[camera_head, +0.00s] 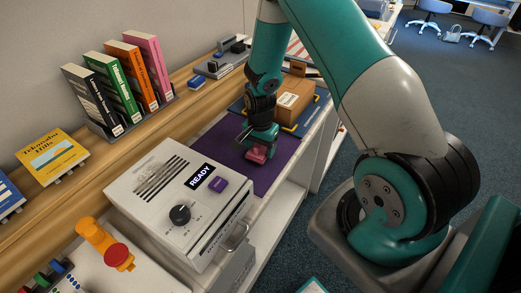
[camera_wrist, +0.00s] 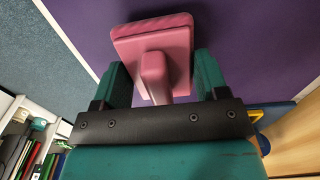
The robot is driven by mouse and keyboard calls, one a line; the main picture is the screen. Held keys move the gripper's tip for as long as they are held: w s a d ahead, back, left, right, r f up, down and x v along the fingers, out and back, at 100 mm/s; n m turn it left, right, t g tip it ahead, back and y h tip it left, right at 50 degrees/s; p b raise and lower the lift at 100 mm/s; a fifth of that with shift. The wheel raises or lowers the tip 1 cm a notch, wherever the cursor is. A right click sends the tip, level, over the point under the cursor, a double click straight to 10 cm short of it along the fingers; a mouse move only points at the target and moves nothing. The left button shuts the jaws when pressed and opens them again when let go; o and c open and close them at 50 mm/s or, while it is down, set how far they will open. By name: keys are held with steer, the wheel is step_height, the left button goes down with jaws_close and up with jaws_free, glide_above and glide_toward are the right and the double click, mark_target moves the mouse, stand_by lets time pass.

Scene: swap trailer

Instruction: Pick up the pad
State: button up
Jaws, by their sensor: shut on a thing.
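The pad (camera_wrist: 172,36) is pink with a rounded block shape and a pink handle (camera_wrist: 154,75). In the head view the pad (camera_head: 257,155) shows small beneath my gripper (camera_head: 260,140), over a purple mat (camera_head: 228,168). I cannot tell whether the pad touches the mat or is slightly above it.
A white machine (camera_head: 150,185) with a knob and a READY display stands nearer on the bench. A cardboard box (camera_head: 295,98) sits on a blue mat behind my gripper. Upright books (camera_head: 110,90) line the wall shelf. The mat around the pad looks clear.

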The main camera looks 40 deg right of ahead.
step_height(320, 180, up, 19)
steer(key=b, duration=0.2)
steer(key=shift+o, duration=0.4)
